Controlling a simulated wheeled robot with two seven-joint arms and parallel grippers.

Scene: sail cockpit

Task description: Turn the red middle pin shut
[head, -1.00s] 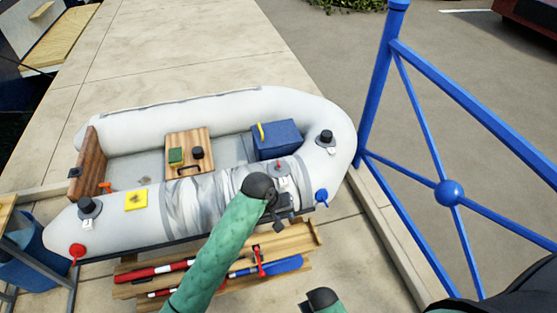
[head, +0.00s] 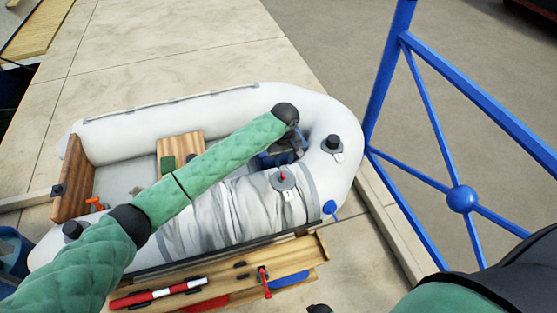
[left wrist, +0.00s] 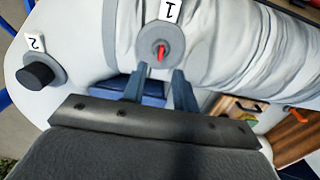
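The red pin (head: 282,174) stands up from a round grey valve (head: 288,184) on the near tube of the inflatable boat. In the left wrist view the red pin (left wrist: 162,52) is at the middle of the valve, beside a tag marked 1 (left wrist: 171,10). My left gripper (left wrist: 159,76) is open, its two fingers pointing at the valve with a gap between them. They look just short of the pin; contact is not visible. In the head view my left arm reaches across the boat and partly hides the gripper. My right gripper is not clearly visible.
A black-capped valve (head: 332,143) with a tag sits at the bow; the left wrist view shows tag 2 (left wrist: 36,43). A blue box (left wrist: 145,92) is behind my fingers. A blue fitting (head: 329,207) is on the near tube. Blue railing (head: 461,199) stands at right.

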